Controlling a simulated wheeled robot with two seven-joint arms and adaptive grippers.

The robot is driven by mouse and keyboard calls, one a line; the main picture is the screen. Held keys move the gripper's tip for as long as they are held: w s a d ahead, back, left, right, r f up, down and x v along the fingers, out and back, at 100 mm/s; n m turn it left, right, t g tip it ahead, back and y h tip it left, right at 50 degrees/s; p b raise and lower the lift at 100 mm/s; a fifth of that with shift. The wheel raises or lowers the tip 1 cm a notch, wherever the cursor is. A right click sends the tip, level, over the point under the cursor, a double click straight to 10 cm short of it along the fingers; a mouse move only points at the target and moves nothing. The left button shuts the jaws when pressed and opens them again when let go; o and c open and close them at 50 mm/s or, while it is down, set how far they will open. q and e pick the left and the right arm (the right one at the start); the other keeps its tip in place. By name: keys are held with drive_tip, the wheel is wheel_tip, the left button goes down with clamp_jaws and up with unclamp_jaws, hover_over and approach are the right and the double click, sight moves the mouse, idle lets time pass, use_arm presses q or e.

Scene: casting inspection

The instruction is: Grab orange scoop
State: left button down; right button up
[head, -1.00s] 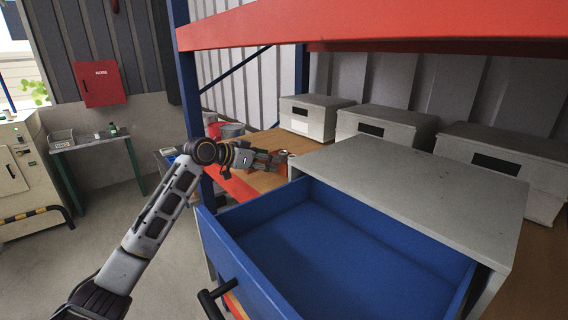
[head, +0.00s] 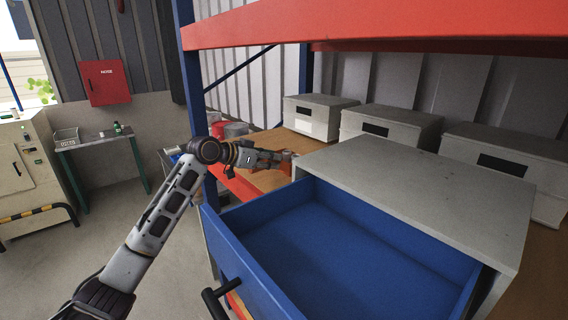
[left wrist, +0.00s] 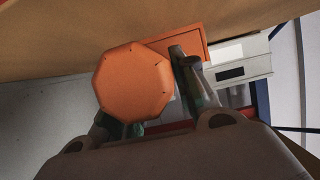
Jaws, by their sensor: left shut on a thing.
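The orange scoop (left wrist: 133,82) shows large in the left wrist view as an eight-sided orange face, with a flat orange part behind it to the upper right. My left gripper (left wrist: 148,100) has one finger at the lower left of it and one at the right, and is shut on the scoop. In the head view my left gripper (head: 284,160) is over the wooden shelf, left of the grey cabinet, with a bit of orange at its fingertips. The gripper and the cabinet hide most of the scoop there. My right gripper is not in view.
The grey cabinet (head: 420,185) has an open blue drawer (head: 340,245) close to my left arm. A blue rack post (head: 200,80) stands beside the arm, under a red beam (head: 400,28). Several light grey boxes (head: 312,118) line the wooden shelf (head: 255,180).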

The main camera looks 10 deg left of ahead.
use_arm(q)
drive_tip(key=shift+r, duration=0.25)
drive_tip(key=shift+r+b, duration=0.45)
drive_tip(key=shift+r, duration=4.4)
